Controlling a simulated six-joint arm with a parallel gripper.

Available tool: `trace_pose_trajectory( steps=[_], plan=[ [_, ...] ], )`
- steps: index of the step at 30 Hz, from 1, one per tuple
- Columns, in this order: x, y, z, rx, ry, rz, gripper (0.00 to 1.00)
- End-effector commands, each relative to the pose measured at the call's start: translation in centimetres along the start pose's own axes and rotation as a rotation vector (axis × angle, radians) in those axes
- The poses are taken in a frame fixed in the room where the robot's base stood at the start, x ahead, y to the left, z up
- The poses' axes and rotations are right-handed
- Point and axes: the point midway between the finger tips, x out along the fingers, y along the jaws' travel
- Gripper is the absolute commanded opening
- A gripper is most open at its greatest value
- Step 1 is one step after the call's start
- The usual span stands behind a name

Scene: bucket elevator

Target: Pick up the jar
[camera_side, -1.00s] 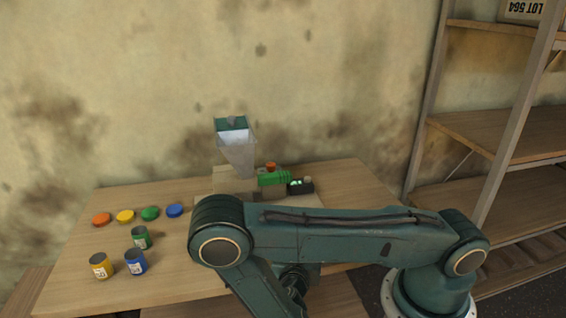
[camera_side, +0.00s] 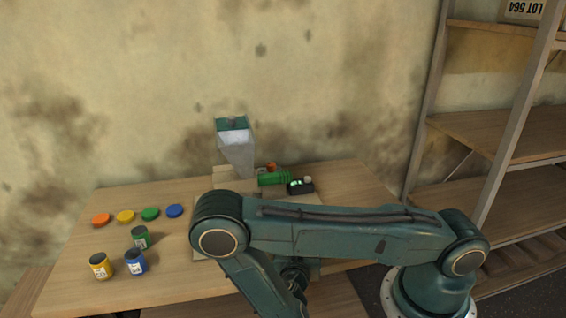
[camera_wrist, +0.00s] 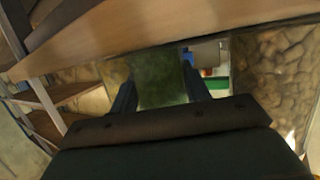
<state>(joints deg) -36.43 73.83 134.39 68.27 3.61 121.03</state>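Three jars with pale labels stand upright on the wooden table: a yellow jar (camera_side: 100,267), a blue jar (camera_side: 135,263) and a green jar (camera_side: 141,238). The task does not say which jar is meant. In the side view my gripper is hidden by my arm and the frame's lower edge. In the wrist view my gripper (camera_wrist: 160,84) has its two dark fingers apart. A dark green patch shows between them, and I cannot tell what it is. No jar is recognisable in the wrist view.
A grey hopper (camera_side: 237,150) and a green cylindrical part (camera_side: 274,179) stand at the table's back. A shelf rack (camera_side: 500,130) is on the right.

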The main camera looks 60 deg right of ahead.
Motion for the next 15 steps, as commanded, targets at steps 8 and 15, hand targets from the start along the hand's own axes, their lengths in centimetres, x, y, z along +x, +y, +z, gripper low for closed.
trace_pose_trajectory(
  steps=[8,15],
  plan=[
    [-0.02,0.0,-0.07,0.0,0.001,0.0,0.2],
    [-0.22,-0.06,-0.67,0.002,0.001,0.0,0.2]
  ],
)
